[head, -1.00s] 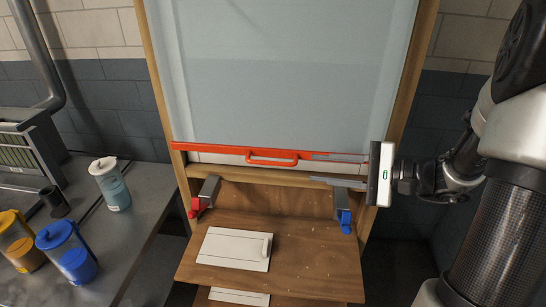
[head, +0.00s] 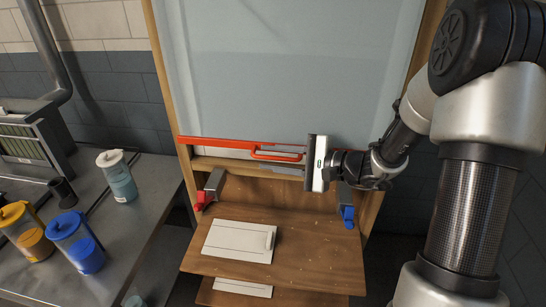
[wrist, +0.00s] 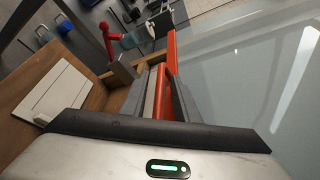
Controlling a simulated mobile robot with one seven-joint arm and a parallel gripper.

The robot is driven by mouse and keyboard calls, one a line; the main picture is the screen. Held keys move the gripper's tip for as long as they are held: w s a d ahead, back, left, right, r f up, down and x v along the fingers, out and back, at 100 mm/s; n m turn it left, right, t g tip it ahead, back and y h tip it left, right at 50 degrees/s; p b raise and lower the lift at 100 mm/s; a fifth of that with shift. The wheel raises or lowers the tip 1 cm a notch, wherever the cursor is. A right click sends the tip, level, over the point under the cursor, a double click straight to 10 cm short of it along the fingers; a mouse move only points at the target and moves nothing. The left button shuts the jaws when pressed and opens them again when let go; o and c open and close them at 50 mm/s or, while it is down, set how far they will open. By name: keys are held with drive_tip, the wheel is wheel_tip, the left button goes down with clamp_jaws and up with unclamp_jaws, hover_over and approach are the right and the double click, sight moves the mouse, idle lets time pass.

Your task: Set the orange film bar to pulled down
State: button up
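The orange film bar (head: 215,142) runs across the lower edge of the pale film (head: 280,70), just above a wooden crosspiece. Its orange loop handle (head: 262,156) sticks out toward me. My gripper (head: 272,158) comes in from the right with its fingers pointing left, one above and one below the handle. In the wrist view, orange (wrist: 171,75) shows between the two grey fingers. The fingers look apart, with a gap below the handle, so the gripper appears open.
Below is a wooden board with a white panel (head: 236,242), flanked by a red clamp (head: 203,200) and a blue clamp (head: 346,214). A grey bench (head: 130,225) on the left holds blue, orange and teal-filled jugs. Wooden posts frame the film.

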clamp_jaws()
wheel_tip(320, 180, down, 9)
drive_tip(key=b, duration=0.9)
unclamp_jaws()
drive_tip(key=v, duration=1.7)
drive_tip(key=shift+s+d, duration=0.2)
